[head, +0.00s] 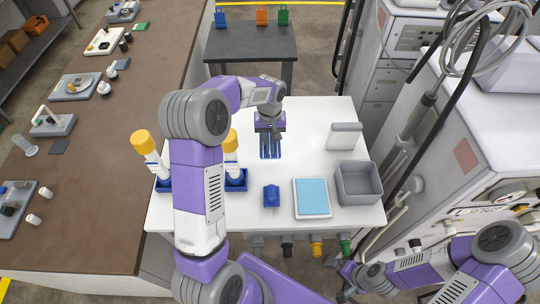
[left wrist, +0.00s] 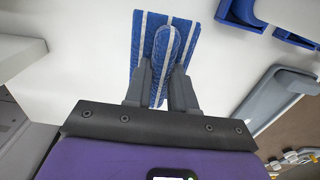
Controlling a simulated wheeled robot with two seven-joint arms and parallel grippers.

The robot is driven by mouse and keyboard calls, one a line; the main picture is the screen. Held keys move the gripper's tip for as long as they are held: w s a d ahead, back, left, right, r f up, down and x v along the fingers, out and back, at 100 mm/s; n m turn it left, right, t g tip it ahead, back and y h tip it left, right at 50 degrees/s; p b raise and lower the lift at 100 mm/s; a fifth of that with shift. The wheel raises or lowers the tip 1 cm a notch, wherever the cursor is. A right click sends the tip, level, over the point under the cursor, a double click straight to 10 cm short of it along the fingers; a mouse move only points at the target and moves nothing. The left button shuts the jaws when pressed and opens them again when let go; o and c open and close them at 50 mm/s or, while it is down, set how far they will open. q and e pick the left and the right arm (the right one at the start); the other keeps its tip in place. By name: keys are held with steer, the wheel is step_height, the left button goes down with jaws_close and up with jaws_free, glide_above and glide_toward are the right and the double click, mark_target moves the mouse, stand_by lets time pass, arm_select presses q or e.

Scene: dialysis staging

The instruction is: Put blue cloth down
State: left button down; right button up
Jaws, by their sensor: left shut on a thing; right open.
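The blue cloth (head: 270,153), with white stripes, is at the far middle of the white table (head: 312,124). My left gripper (head: 270,132) is shut on it from above. In the left wrist view, a raised fold of the cloth (left wrist: 152,28) stands between the two fingers (left wrist: 161,88), and the rest spreads out flat beyond them. I cannot tell whether the cloth touches the table top. My right gripper (head: 348,281) is open and empty, low beside the table's front right corner.
A blue object (head: 271,196), a white tray with a light blue pad (head: 312,198), a grey bin (head: 358,184) and a white-grey block (head: 346,136) stand on the table. Orange-capped bottles (head: 145,143) stand at left. Machines (head: 480,160) flank the right edge. The table around the cloth is clear.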

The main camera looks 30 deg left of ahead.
mark_target(270, 138)
arm_select(q)
step_height(270, 138, down, 8)
steer(key=shift+f+b, duration=0.1)
steer(key=shift+b, duration=0.25)
steer(key=c, duration=0.9)
jaws_free()
steer(key=shift+f, duration=0.1)
steer(key=shift+c, duration=0.2)
steer(key=shift+r, duration=0.45)
step_height(270, 138, up, 12)
steer(key=shift+f+p, duration=0.25)
steer(key=shift+p, duration=0.4)
